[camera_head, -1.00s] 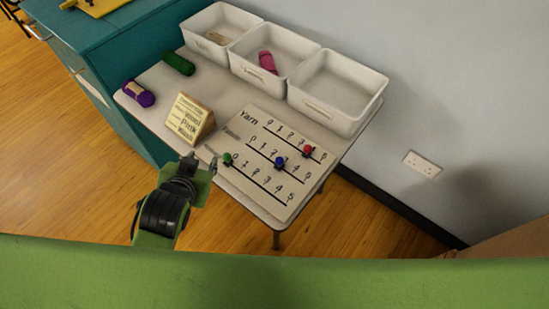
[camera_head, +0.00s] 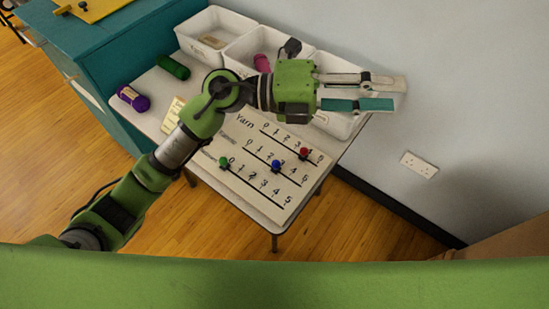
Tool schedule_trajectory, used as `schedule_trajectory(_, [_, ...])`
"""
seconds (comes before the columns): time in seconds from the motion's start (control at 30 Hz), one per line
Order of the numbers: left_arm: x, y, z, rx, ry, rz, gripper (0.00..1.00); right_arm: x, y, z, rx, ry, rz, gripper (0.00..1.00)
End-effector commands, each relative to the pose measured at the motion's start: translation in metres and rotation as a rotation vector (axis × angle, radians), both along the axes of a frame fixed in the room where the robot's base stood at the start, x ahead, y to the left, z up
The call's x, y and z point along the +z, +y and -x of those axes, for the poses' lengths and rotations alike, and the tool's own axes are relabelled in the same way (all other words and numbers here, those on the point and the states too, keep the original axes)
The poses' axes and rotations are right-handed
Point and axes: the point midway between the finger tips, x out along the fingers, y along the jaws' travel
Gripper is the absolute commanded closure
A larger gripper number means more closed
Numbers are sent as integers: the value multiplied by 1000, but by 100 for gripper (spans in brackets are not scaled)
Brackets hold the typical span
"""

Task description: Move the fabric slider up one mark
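The white slider board (camera_head: 248,186) lies on the table with three numbered rows. The fabric slider is a blue knob (camera_head: 276,165) on the middle row, partway along its line. Its exact mark is too small to read surely. A red knob (camera_head: 303,153) sits toward the right of the Yarn row. A green knob (camera_head: 224,162) sits at the left end of the lowest row. My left gripper (camera_head: 393,93) is open and empty, pointing right, above the right bin and away from the knobs. My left forearm hides part of the row labels. My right gripper is not in view.
White bins (camera_head: 205,17) stand along the table's back; one holds a pink roll (camera_head: 262,63). Purple (camera_head: 133,98) and green (camera_head: 173,67) rolls and a partly covered sign (camera_head: 172,113) are at left. A wall with a socket (camera_head: 419,165) is at right.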

Motion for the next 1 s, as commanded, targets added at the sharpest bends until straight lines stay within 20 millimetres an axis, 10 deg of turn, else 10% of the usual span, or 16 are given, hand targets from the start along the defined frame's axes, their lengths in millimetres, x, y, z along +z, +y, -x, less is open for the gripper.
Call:
schedule_trajectory(0.17, [-93,21,0,-165,-165,-500,66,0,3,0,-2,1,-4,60])
schedule_trajectory(0.3, [-148,80,-26,-213,-223,-907,66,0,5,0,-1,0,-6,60])
schedule_trajectory(0.6, [-170,187,-70,-181,-207,-1408,66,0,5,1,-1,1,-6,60])
schedule_trajectory(1.0, [-222,185,-66,-184,-197,-1439,66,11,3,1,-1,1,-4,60])
